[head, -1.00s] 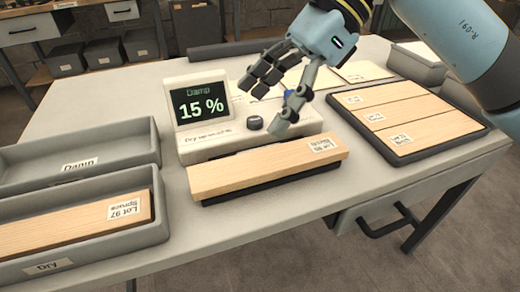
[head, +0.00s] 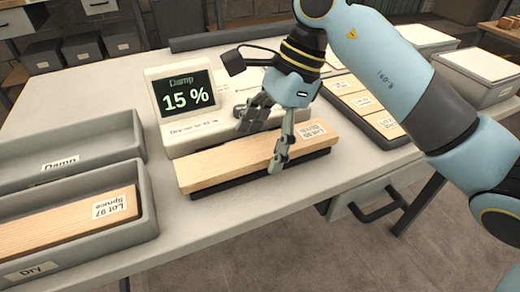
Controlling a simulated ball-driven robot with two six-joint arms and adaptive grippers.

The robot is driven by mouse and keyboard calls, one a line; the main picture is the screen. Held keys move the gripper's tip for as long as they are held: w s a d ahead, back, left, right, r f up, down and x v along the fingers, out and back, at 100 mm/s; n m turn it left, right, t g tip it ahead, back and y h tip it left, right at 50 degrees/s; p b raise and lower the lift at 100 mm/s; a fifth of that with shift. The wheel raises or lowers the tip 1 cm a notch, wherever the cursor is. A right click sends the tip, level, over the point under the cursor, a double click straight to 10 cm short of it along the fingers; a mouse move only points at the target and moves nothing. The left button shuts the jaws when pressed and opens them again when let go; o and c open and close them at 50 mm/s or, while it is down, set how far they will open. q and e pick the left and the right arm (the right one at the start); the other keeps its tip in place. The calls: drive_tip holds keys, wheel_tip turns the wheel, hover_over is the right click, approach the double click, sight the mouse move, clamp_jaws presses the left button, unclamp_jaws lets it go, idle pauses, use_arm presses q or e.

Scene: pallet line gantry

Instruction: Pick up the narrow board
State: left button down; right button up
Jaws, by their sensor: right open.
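A narrow pale board (head: 225,165) with a white lot label lies on the dark pad in front of the moisture meter (head: 190,132). The meter's screen reads "Damp 15 %". My right gripper (head: 262,146) is open over the board, right of its middle. One finger reaches down at the board's front edge, and the other is behind, near the meter's front. I cannot tell whether either finger touches the wood. My left gripper is not in view.
A grey tray marked Damp (head: 118,158) shows no board. A tray marked Dry (head: 148,222) holds a Lot 97 Spruce board (head: 60,222). A dark tray with several boards (head: 362,102) lies partly behind my right arm. The table front (head: 240,220) is clear.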

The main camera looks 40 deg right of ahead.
sight(250, 149)
drive_tip(key=shift+f, duration=0.25)
drive_tip(key=c, duration=1.4)
drive_tip(key=shift+r, duration=0.15)
wheel_tip(250, 149, up, 4)
drive_tip(key=shift+w, duration=0.1)
drive_tip(key=shift+s+d+r+p, duration=0.35)
drive_tip(key=shift+s+r+p, duration=0.6)
drive_tip(key=shift+s, duration=1)
drive_tip(key=shift+s+d+r+p, duration=0.35)
drive_tip(key=shift+s+r, duration=0.95)
drive_tip(key=shift+s, duration=0.6)
drive_tip(key=shift+s+d+r+p, duration=0.3)
drive_tip(key=shift+s+r+p, duration=0.65)
drive_tip(key=shift+s, duration=1)
